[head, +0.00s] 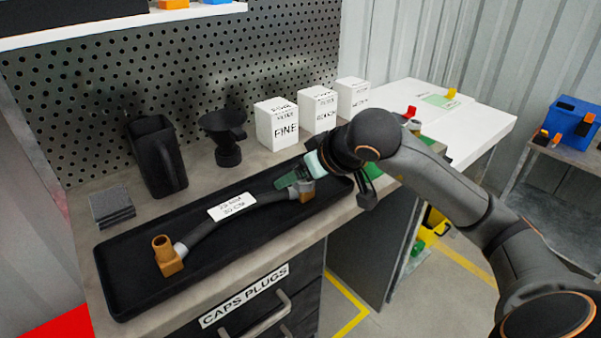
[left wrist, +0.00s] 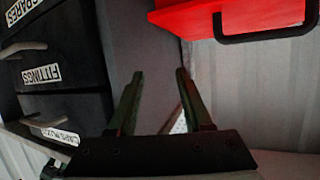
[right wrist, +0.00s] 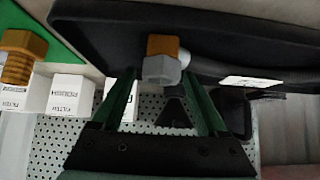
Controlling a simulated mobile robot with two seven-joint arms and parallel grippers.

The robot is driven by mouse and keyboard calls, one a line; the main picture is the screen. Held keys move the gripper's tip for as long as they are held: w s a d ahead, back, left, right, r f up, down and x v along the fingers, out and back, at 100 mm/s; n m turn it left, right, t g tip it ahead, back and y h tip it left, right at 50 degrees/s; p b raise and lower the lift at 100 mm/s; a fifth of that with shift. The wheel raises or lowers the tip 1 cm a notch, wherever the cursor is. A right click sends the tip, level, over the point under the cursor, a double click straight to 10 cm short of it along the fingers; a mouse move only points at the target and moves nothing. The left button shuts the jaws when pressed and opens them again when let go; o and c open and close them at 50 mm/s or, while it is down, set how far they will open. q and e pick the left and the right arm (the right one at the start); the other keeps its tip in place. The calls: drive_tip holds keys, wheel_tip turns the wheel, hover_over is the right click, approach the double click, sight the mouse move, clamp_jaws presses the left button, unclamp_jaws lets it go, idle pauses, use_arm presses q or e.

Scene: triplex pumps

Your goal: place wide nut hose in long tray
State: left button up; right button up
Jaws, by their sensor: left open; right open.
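The hose (head: 228,219) is dark grey with a white label and a brass elbow fitting at each end. It lies lengthwise in the long black tray (head: 125,291) on the bench. My right gripper (head: 288,182) is open at the hose's right-end fitting. In the right wrist view that fitting, brass with a grey nut (right wrist: 160,68), shows just beyond and between the open fingertips (right wrist: 168,85); I cannot tell whether they touch it. My left gripper (left wrist: 160,85) is open and empty, beside the drawer fronts; it is outside the head view.
Three white filter boxes (head: 276,124), a black funnel (head: 224,135), a black jug (head: 157,157) and grey pads (head: 111,206) stand behind the tray. A brass fitting (right wrist: 20,55) lies on green in the right wrist view. A red box (left wrist: 235,17) is near my left gripper.

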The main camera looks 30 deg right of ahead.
drive_tip(key=shift+s+r, duration=0.15)
drive_tip(key=shift+r, duration=0.1)
drive_tip(key=v, duration=0.5)
drive_tip(key=shift+d+r+p, duration=0.1)
drive_tip(key=shift+r+p, duration=0.05)
drive_tip(key=shift+p, duration=0.2)
use_arm(q)
drive_tip(key=s+f+g, duration=0.2)
drive_tip(key=s+f, duration=0.1)
drive_tip(key=f, duration=0.2)
drive_tip(key=shift+f+n+g+y, duration=0.25)
drive_tip(key=shift+n+g+y, duration=0.05)
use_arm(e)
drive_tip(key=v, duration=0.6)
drive_tip(key=shift+s, duration=0.2)
use_arm(q)
drive_tip(key=shift+s, duration=0.15)
